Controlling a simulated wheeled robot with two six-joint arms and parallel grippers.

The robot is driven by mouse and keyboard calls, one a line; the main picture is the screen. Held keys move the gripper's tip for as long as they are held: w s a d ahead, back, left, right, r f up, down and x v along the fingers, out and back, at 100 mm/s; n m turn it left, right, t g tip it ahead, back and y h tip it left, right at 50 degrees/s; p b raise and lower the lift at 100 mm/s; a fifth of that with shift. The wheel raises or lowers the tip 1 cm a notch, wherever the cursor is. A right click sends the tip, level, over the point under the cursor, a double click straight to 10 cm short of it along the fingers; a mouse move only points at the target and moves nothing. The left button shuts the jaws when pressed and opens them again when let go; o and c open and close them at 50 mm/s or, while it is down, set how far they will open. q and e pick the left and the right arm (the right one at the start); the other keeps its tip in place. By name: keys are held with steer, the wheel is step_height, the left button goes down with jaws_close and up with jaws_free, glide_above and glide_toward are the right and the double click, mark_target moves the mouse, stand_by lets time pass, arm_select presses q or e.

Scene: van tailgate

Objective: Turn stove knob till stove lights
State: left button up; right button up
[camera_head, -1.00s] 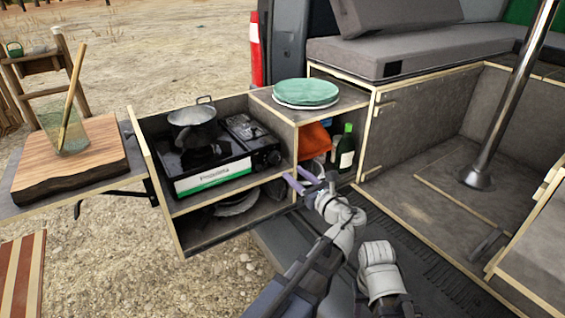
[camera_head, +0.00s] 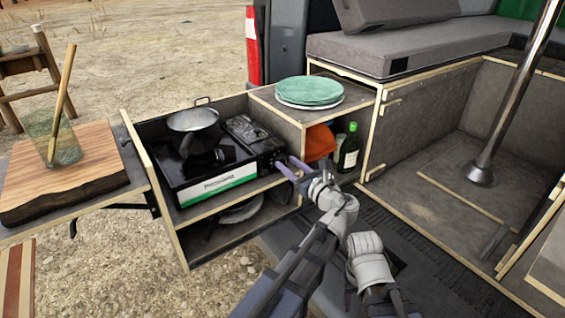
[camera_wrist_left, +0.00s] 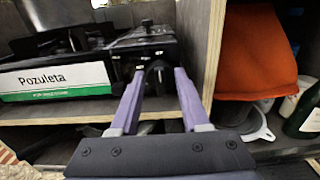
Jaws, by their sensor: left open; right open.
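The camping stove (camera_head: 215,165) sits in the open drawer, with a pot (camera_head: 194,125) on its burner. In the left wrist view the dark stove knob (camera_wrist_left: 158,72) is on the stove's front panel, between and just beyond my purple fingertips. My left gripper (camera_head: 286,167) is open and empty at the stove's right end; its fingers also show in the left wrist view (camera_wrist_left: 158,82). Contact with the knob cannot be told. In the head view the gripper partly hides the knob area. No flame is visible. Only links of my right arm show; its gripper is not in view.
A wooden cabinet divider (camera_wrist_left: 212,50) stands close to the right finger. Right of it, a shelf holds an orange item (camera_head: 320,142) and a green bottle (camera_head: 348,150). Green plates (camera_head: 310,90) lie on top. A glass (camera_head: 55,140) stands on a cutting board at left.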

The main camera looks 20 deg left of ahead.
arm_select(q)
steer(key=shift+d, duration=0.1)
jaws_close()
stand_by(0.5)
